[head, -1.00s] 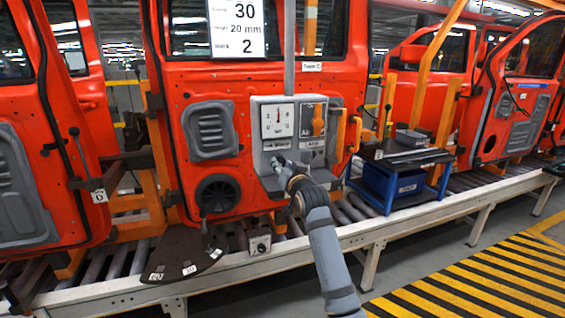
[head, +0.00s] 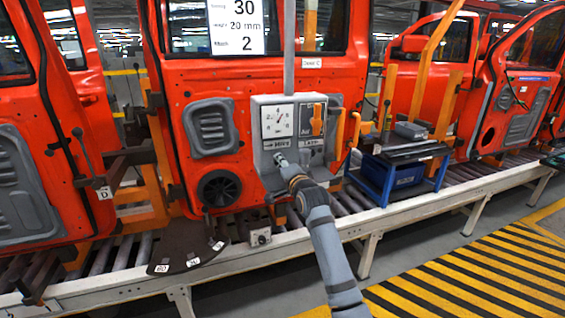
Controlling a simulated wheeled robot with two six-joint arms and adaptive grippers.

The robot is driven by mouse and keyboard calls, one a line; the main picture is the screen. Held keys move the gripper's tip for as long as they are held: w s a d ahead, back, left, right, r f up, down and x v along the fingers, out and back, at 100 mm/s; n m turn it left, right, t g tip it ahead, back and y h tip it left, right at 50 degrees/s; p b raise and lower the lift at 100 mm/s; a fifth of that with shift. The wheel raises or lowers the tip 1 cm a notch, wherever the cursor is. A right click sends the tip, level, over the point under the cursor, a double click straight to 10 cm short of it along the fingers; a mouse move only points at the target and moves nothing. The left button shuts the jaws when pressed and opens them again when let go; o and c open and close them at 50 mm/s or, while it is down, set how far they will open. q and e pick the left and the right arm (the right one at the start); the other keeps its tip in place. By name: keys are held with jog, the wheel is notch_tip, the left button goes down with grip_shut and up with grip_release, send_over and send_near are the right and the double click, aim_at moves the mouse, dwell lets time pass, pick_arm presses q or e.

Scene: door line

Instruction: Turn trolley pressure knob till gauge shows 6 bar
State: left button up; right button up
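A grey control box (head: 287,142) hangs in front of the red door. On its upper left is a white square gauge (head: 277,121) with a thin dark needle pointing roughly upward; its numbers are too small to read surely. My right gripper (head: 282,161) is at the lower left of the box, below the gauge, where the pressure knob seems to be. The gripper hides the knob, and its fingers are too small to tell whether they grip it. My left gripper is not in view.
An orange handle (head: 317,120) sits beside the gauge, and an orange side bar (head: 355,130) is right of the box. The door (head: 215,75) stands on a roller conveyor (head: 365,222). A blue cart (head: 385,187) stands right. Yellow-black striped floor (head: 480,275) is clear.

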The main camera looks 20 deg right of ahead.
jog(key=shift+m, duration=0.6)
jog(key=o, duration=0.9)
jog(key=s, duration=1.2)
jog(key=shift+d+r, duration=0.2)
jog(key=shift+r, duration=0.05)
